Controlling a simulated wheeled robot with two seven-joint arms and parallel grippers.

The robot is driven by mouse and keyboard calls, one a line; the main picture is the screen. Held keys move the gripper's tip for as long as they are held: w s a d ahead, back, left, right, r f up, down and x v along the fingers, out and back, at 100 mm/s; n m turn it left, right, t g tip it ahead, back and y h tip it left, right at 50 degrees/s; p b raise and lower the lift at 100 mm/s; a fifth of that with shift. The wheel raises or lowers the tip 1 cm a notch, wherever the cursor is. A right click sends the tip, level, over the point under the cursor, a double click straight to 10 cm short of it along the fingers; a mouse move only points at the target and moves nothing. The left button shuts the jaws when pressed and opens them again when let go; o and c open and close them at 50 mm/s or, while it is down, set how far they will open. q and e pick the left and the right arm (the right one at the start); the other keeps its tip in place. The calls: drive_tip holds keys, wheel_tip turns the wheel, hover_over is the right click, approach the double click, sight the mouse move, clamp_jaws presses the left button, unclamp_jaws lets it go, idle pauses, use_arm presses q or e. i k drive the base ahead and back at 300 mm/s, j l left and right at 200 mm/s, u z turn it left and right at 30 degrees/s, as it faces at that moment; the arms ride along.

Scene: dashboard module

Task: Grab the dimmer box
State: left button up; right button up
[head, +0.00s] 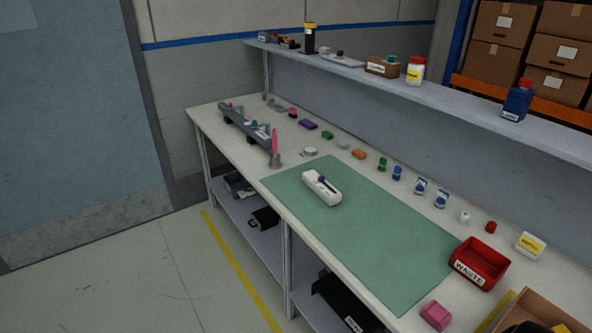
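A white oblong box (321,188) with a dark slot and a small purple piece on top lies on the green mat (370,240). It looks like the dimmer box, but I see no readable label on it. It sits near the mat's far left part, with nothing touching its sides. Neither of my grippers shows in the head view.
A row of small coloured parts runs along the bench's back, including a purple block (308,124). A red waste bin (480,263) and pink block (436,315) stand at the right. A grey rack (245,127) is at the far left. A shelf (400,85) overhangs the back.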

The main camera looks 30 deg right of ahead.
sight(324, 190)
drive_tip(key=i+z, duration=0.4)
drive_tip(key=i+j+z, duration=0.25)
drive_tip(key=z, duration=0.15)
drive_tip(key=i+j+z, duration=0.75)
